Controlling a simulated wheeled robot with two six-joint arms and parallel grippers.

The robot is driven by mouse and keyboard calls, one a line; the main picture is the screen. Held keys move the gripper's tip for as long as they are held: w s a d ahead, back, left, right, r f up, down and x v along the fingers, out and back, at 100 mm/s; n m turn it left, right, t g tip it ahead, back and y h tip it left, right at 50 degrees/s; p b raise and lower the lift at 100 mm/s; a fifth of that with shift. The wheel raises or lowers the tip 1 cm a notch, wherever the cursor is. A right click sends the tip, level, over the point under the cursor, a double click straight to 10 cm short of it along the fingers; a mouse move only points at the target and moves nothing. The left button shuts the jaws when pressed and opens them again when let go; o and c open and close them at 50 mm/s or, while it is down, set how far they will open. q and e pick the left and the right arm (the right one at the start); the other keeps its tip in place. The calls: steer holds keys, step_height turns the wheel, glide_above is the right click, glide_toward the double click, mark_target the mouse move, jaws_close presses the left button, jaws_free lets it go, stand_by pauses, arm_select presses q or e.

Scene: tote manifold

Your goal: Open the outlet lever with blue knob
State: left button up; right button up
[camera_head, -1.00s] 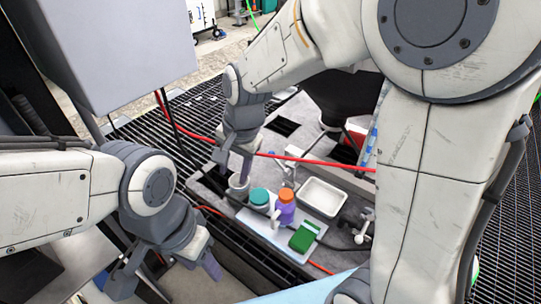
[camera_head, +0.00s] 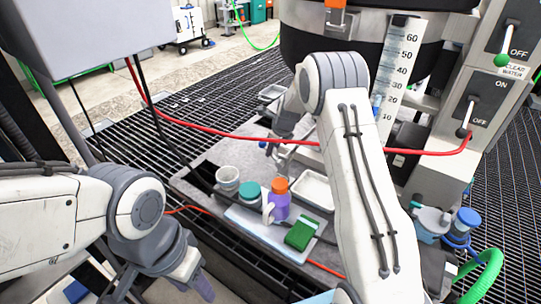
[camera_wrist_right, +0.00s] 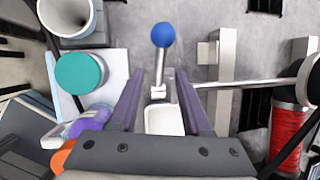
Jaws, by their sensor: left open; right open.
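The outlet lever has a blue knob (camera_wrist_right: 163,35) on a short metal stem in the right wrist view. The stem runs down to a pale fitting (camera_wrist_right: 158,92) between my finger lines. My right gripper (camera_wrist_right: 158,82) is open, its two fingers apart on either side of the fitting, with the knob beyond the tips. I cannot tell whether they touch. In the head view the right gripper (camera_head: 280,138) is over the back of the grey bench, and the blue knob (camera_head: 263,144) shows small beside it. My left gripper (camera_head: 160,288) is open and empty at the lower left, away from the bench.
ON/OFF switch levers (camera_head: 466,118) are at right.

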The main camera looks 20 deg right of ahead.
steer(key=x, duration=0.5)
steer(key=shift+a, duration=0.1)
jaws_close()
stand_by(1.3)
